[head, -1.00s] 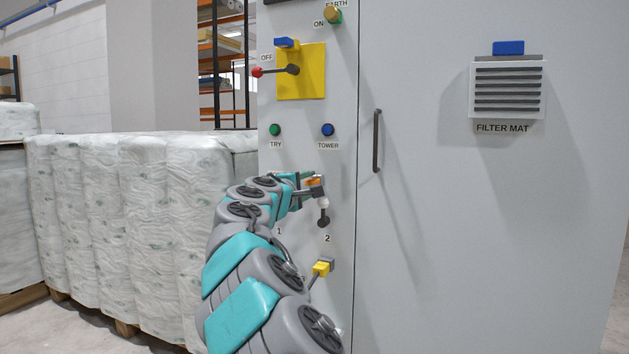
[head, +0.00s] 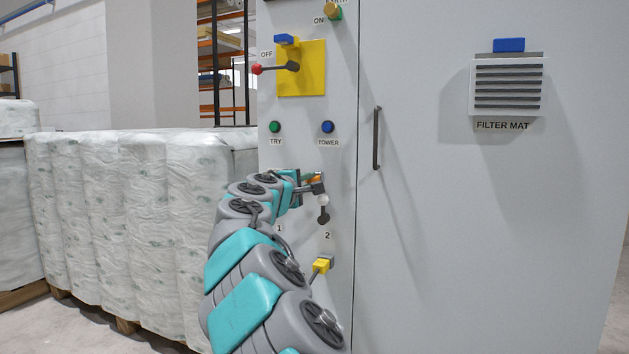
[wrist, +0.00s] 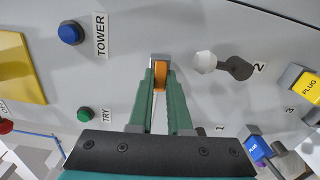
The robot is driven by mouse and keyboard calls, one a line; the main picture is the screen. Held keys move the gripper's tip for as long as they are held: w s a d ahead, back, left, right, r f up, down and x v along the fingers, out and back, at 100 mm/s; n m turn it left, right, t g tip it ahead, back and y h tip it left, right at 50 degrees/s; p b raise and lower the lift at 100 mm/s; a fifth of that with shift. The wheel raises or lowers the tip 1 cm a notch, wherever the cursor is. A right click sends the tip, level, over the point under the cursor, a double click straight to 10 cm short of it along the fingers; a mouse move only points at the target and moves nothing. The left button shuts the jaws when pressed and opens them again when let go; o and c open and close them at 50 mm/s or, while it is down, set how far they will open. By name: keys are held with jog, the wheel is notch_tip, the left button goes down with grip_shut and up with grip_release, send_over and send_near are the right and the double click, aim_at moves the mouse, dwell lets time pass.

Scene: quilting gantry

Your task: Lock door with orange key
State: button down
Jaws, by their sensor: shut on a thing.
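My gripper (wrist: 160,80) has green fingers that are shut on the orange key (wrist: 161,75) at the cabinet's left panel. In the head view only a small orange bit of the key (head: 314,176) shows, close to the panel below the blue TOWER button. A light metal piece shows at the key's far end in the wrist view. I cannot tell whether the key sits in a lock. The grey cabinet door (head: 480,230) is to the right, with its dark vertical handle (head: 376,140), and looks flush with the panel.
A white round fitting with a dark flap (wrist: 236,67) sits beside my gripper, near label 2. A yellow plug (head: 321,264) and a blue plug (wrist: 257,146) are close by. A red-knobbed lever (head: 257,69) sticks out above. Wrapped rolls (head: 120,210) stand at left.

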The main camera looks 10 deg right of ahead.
jog(key=shift+r+n+p, duration=0.15)
jog(key=shift+n+p, duration=0.35)
jog(key=shift+p, duration=0.45)
jog(key=shift+n+p, duration=1.1)
jog(key=shift+p, duration=0.9)
jog(key=shift+f+n+p, duration=0.2)
jog(key=shift+n+p, duration=0.1)
jog(key=shift+r+n+p, duration=0.15)
jog(key=shift+n+p, duration=0.45)
jog(key=shift+p, duration=0.65)
jog(key=shift+n+p, duration=1.3)
jog(key=shift+p, duration=0.7)
jog(key=n, duration=0.3)
jog(key=shift+n, duration=0.4)
